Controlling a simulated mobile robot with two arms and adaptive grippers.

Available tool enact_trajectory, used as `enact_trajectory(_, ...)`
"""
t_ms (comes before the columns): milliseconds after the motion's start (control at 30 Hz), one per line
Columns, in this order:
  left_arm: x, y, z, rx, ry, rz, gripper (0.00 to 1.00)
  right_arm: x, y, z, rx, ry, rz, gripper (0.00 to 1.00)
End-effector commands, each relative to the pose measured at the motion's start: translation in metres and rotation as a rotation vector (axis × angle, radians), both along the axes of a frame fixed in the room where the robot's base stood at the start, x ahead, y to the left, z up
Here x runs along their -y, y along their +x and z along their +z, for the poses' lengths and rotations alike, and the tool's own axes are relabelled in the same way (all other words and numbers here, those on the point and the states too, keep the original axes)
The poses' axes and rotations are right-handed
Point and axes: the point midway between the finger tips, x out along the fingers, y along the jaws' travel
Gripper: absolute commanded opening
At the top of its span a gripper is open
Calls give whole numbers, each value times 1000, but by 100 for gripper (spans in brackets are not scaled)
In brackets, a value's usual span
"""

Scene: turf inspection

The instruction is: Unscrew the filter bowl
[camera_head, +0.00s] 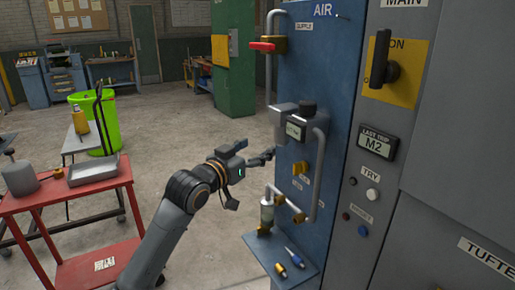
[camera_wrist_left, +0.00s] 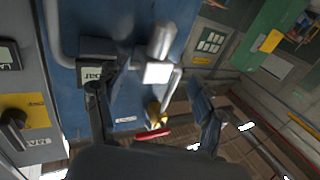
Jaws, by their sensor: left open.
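A grey metal cylinder, which looks like the filter bowl (camera_head: 279,137), hangs under a grey block on the blue air panel (camera_head: 335,85). It also shows in the left wrist view (camera_wrist_left: 161,40), against a pale block (camera_wrist_left: 157,73). My left gripper (camera_head: 264,155) is open and empty, a little left of and below the bowl in the head view. In the wrist view its fingers (camera_wrist_left: 152,112) are spread wide, with the bowl beyond them in the gap between. I cannot see contact. My right gripper is not in view.
A gauge box (camera_head: 295,130) sits right of the bowl. A red-handled valve (camera_head: 265,46) is above. A clear vessel (camera_head: 267,214) and a small shelf (camera_head: 262,250) are below. A red cart (camera_head: 65,205) stands left; the floor between is open.

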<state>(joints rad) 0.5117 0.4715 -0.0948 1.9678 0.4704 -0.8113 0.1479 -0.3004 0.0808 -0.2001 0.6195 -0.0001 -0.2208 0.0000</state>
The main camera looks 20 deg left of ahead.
Motion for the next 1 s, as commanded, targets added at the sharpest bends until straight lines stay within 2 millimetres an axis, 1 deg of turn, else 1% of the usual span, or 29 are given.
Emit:
enact_trajectory(67, 1, 2, 4, 4, 0, -2, 69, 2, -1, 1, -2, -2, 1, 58)
enact_trajectory(167, 4, 11, 4, 3, -3, -3, 69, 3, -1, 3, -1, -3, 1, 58)
enact_trajectory(267, 7, 27, 5, 3, -3, -3, 69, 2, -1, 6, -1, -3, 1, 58)
enact_trajectory(600, 22, 92, 5, 1, -3, -2, 69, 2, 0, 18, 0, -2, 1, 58)
enact_trajectory(700, 25, 108, 4, 3, -2, -2, 69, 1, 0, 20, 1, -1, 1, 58)
enact_trajectory(833, 28, 122, 3, 3, -1, -2, 69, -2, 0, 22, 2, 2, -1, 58)
enact_trajectory(1000, 31, 132, 3, 3, -1, -2, 69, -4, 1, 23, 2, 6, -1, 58)
